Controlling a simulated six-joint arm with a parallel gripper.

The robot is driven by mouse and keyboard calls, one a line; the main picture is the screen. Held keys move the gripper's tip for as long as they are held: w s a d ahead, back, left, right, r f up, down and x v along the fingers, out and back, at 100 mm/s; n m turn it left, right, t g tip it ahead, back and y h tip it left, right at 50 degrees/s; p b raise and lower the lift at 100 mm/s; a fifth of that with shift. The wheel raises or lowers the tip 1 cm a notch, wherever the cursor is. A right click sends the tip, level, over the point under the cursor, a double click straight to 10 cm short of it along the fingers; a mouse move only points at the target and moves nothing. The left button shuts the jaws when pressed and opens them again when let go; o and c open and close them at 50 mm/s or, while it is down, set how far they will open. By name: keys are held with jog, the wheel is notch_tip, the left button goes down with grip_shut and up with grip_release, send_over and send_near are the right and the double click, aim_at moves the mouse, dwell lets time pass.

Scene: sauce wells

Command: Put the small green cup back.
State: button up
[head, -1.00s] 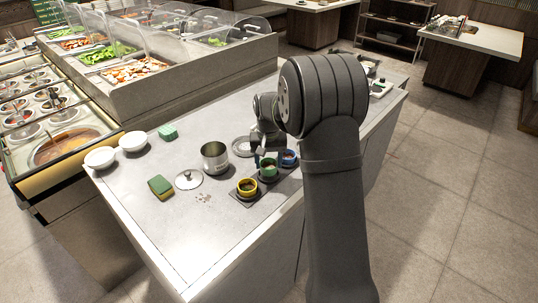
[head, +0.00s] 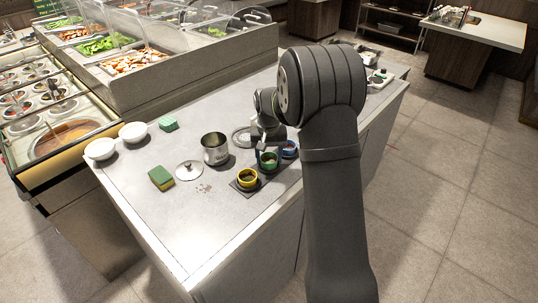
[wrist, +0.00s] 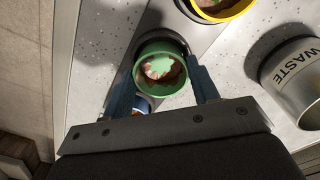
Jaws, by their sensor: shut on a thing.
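The small green cup (head: 268,160) stands upright at the dark tray (head: 240,186), between a yellow cup (head: 247,178) and a blue cup (head: 289,149). In the wrist view the green cup (wrist: 160,70) has green and reddish-brown contents, with a dark round edge showing around its far side. My gripper (wrist: 162,88) is shut on the green cup, one blue finger on each side. Whether the cup's base touches the tray is hidden. The yellow cup (wrist: 222,8) is beyond it, and part of the blue cup (wrist: 141,105) shows beneath my gripper.
A metal waste pot (head: 215,150) stands left of the cups; it is at the right in the wrist view (wrist: 292,78). A lid (head: 189,170), a sponge (head: 161,178), a green block (head: 168,124) and white bowls (head: 100,149) lie farther left.

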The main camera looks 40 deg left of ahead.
jog(key=shift+f, duration=0.35)
dwell(0.3)
jog(key=o, duration=1.1)
notch_tip(320, 180, up, 8)
notch_tip(320, 180, down, 8)
jog(key=shift+f, duration=0.1)
dwell(0.7)
